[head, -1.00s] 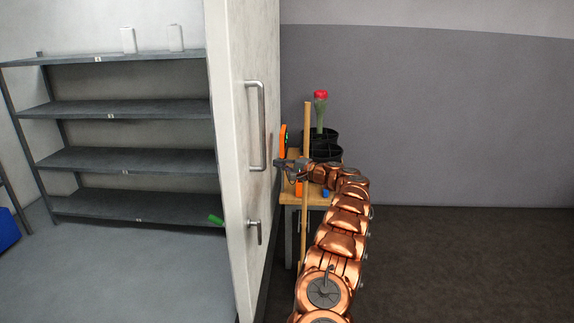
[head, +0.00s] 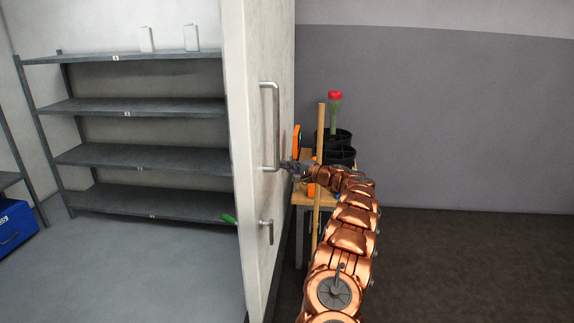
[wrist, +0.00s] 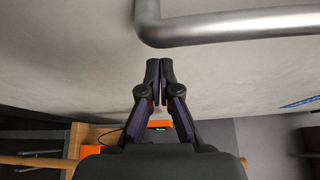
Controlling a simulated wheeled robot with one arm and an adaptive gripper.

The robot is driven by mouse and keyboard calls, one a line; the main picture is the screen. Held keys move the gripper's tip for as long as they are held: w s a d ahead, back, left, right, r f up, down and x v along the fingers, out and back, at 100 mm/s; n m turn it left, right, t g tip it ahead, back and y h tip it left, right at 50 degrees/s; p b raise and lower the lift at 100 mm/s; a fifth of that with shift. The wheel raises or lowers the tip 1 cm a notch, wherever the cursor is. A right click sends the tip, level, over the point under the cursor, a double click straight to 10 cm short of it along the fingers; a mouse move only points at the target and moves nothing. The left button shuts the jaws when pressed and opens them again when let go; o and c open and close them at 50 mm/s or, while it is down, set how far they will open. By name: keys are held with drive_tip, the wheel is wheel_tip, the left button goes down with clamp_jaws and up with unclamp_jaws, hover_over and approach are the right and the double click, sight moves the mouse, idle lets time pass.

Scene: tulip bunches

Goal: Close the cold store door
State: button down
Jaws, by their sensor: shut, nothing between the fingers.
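The cold store door (head: 252,60) is a tall pale panel that stands open, seen at a steep angle in the head view. It has a long metal bar handle (head: 277,125) and a small lever (head: 268,231) below. My gripper (head: 288,166) is at the door's face, by the lower end of the bar handle. In the wrist view my gripper (wrist: 160,66) is shut and empty, its fingertips close to the door surface (wrist: 70,60) and just beside the bent end of the bar (wrist: 147,30). Whether the fingertips touch the door I cannot tell.
Inside the store stand grey shelves (head: 140,107) with two white boxes on top and a blue box (head: 15,222) at left. Behind my arm, a wooden table (head: 305,198) holds black pots (head: 340,155) and a red tulip bunch (head: 335,110). Dark floor at right is clear.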

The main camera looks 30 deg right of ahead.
drive_tip(key=shift+s+a+r, duration=0.2)
drive_tip(key=shift+s+a, duration=0.4)
drive_tip(key=shift+a, duration=0.1)
drive_tip(key=shift+s+a, duration=0.15)
drive_tip(key=shift+s, duration=0.05)
